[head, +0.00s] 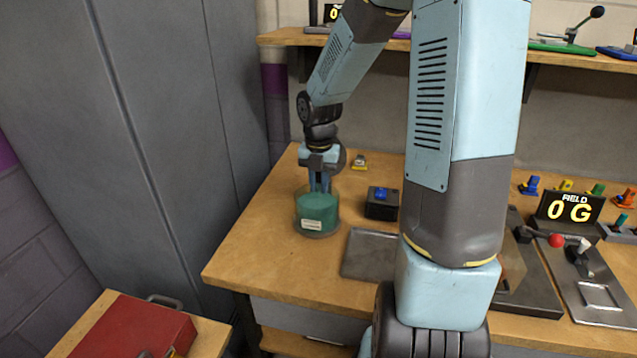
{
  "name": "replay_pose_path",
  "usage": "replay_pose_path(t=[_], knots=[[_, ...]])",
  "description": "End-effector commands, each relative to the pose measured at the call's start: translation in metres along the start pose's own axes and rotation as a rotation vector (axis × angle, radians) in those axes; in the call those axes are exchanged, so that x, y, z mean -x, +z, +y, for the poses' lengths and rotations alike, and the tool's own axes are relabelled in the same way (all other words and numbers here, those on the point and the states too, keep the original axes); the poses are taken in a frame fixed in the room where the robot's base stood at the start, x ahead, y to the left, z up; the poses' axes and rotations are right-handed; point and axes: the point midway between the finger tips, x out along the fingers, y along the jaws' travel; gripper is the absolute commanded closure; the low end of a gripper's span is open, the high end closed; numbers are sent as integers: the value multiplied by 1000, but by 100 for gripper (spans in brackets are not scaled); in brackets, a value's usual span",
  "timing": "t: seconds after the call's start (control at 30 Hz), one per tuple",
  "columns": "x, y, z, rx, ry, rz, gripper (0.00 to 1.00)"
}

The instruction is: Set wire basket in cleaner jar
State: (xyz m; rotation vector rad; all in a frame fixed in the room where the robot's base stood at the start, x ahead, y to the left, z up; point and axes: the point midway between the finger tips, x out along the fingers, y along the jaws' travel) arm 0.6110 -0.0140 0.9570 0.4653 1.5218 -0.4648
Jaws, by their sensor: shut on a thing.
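The cleaner jar (317,213) is a clear round jar with green-blue contents and a pale label. It stands upright on the left part of the wooden bench. My gripper (320,183) points down right at the jar's mouth, with its fingers close together. The fingertips and whatever they grip are hard to make out against the jar. I cannot clearly see the wire basket, nor tell how deep it sits in the jar.
A small black box with a blue top (382,203) stands right of the jar. A grey tray (370,254) lies in front of it. A "FIELD 0 G" display (569,208) and lever fixtures fill the right. A shelf (290,36) hangs above.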

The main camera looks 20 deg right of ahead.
Motion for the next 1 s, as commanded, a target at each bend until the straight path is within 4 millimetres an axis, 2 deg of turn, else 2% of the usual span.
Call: replay_pose_path(t=[0.1,0.13,0.43,0.77,0.87,1.0], knots=[[-1,0,0,0,0,0,100],[-1,0,0,0,0,0,77],[-1,0,0,-1,0,0,49],[3,0,0,-2,0,-1,49],[13,1,-1,-1,0,-3,49],[37,1,0,-2,0,-5,49]])
